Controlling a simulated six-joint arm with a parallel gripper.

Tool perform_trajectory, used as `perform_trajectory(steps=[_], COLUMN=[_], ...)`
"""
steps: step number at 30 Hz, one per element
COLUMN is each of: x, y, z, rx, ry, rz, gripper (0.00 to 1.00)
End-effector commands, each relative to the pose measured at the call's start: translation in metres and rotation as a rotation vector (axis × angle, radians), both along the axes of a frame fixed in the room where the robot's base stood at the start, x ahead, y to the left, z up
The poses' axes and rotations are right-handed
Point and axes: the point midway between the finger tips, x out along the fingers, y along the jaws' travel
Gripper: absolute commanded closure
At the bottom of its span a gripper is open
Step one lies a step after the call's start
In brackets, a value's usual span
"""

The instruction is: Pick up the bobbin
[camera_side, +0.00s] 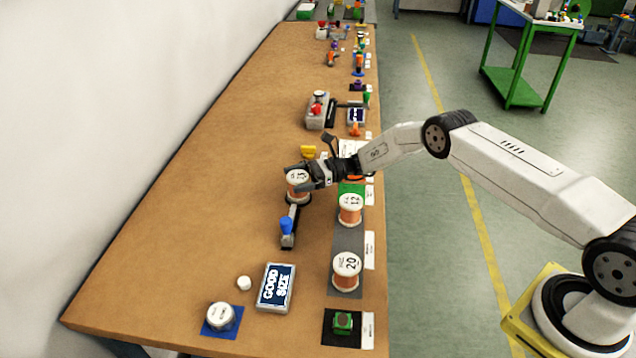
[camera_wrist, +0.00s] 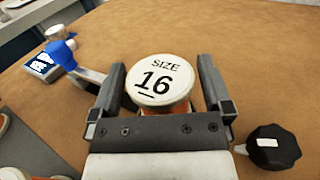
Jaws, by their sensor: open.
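A bobbin with copper-coloured winding and a white end face reading "SIZE 16" (camera_wrist: 158,82) stands upright between my gripper's fingers in the wrist view. In the side view the same bobbin (camera_side: 298,178) is on the wooden bench, partly hidden by my gripper (camera_side: 297,181). My gripper (camera_wrist: 161,85) is open, with one finger on each side of the bobbin. In the wrist view a gap shows beside the left finger; contact on the right is hard to tell. The bobbin's lower part is mostly hidden by the gripper body.
Bobbins marked 12 (camera_side: 350,210) and 20 (camera_side: 347,270) stand on a grey strip to the right. A blue-topped fixture (camera_side: 287,228) is just in front of the held-around bobbin. A black knob (camera_wrist: 272,148) is beside my gripper.

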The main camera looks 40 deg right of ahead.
Motion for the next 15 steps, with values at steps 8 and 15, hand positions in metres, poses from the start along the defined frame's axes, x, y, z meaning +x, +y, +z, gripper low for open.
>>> perform_trajectory(steps=[8, 15], x=[0.0, 0.0003], y=[-0.0001, -0.0002], z=[0.0001, 0.0008], rx=[0.0, 0.001], ry=[0.0, -0.001], rz=[0.0, 0.0], gripper=[0.7, 1.0])
